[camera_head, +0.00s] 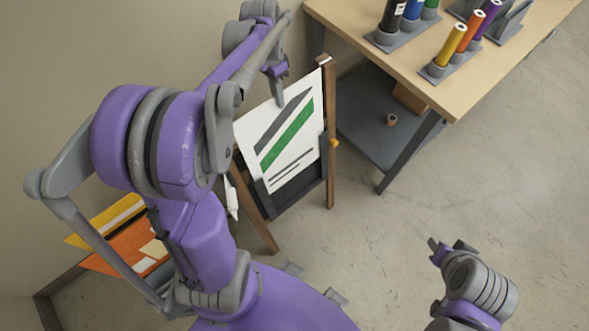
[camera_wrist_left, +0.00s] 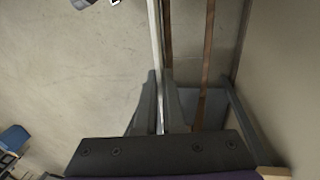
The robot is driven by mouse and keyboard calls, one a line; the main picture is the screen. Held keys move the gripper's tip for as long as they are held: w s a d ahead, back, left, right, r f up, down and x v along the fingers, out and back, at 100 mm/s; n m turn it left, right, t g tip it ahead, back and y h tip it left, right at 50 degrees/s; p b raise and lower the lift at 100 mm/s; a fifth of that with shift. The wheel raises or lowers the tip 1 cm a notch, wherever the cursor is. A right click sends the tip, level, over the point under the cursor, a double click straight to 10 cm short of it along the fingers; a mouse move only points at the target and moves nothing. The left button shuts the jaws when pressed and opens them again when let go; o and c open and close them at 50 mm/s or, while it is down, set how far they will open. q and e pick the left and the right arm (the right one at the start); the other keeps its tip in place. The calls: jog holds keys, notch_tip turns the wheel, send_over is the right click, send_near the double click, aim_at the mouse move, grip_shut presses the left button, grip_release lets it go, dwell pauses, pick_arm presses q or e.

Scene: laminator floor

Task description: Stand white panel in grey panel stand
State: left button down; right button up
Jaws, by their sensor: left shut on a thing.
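The white panel (camera_head: 297,118), with dark grey and green stripes, leans in front of a dark easel with wooden legs (camera_head: 330,170). My left gripper (camera_head: 279,92) is shut on its upper part. In the left wrist view the panel (camera_wrist_left: 155,40) shows edge-on as a thin pale strip running between the fingers (camera_wrist_left: 159,100). I cannot tell whether its lower edge rests on the easel. A grey slotted rack (camera_head: 513,22), which looks like the panel stand, is on the table at top right, partly cut off. My right gripper (camera_head: 449,247) is empty and open, low over the floor.
The wooden table (camera_head: 470,92) carries several coloured rolls in grey holders, with a lower shelf (camera_head: 365,125) beneath. Yellow and orange sheets (camera_head: 125,235) lie at lower left by the wall. The floor right of the easel is clear.

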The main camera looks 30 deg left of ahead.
pick_arm(q)
notch_tip(320, 180, up, 17)
jog(key=a+p, duration=0.2)
jog(key=p, duration=0.1)
jog(key=shift+w+a+f, duration=0.15)
jog(key=shift+w+a, duration=0.25)
jog(key=shift+w, duration=0.05)
pick_arm(e)
jog(key=shift+t, duration=0.3)
jog(key=shift+w+r, duration=0.5)
jog(key=shift+r, duration=0.35)
jog(key=shift+w+r, duration=0.45)
jog(key=shift+r, duration=0.45)
jog(key=shift+w+r, duration=0.5)
jog(key=shift+r, duration=0.35)
